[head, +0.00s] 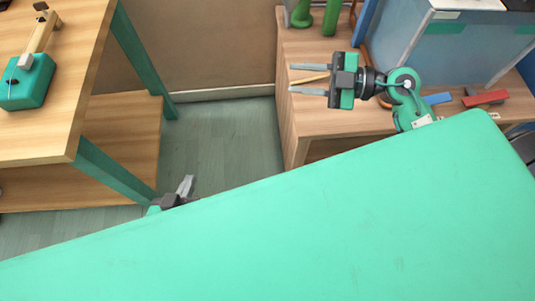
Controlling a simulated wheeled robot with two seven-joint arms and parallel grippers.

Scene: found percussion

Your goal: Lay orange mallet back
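My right gripper (308,79) is over the wooden cabinet top at the upper middle, fingers pointing left. Its two grey fingers are wide apart. A thin tan-orange stick (312,78) shows between the fingers and looks like a mallet handle. I cannot tell if it lies on the cabinet below or touches a finger. No mallet head is clearly visible. My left gripper (186,186) is low at the left middle, above the floor beside the left table's leg. It is mostly hidden behind the foreground, and its finger opening is unclear.
A wooden table (80,60) at left bears a teal block (28,82) with a beige arm. The wooden cabinet (300,45) holds green shapes (302,14), a grey-blue box (440,45), a red block (485,97) and a blue block (437,98). Floor shows between them.

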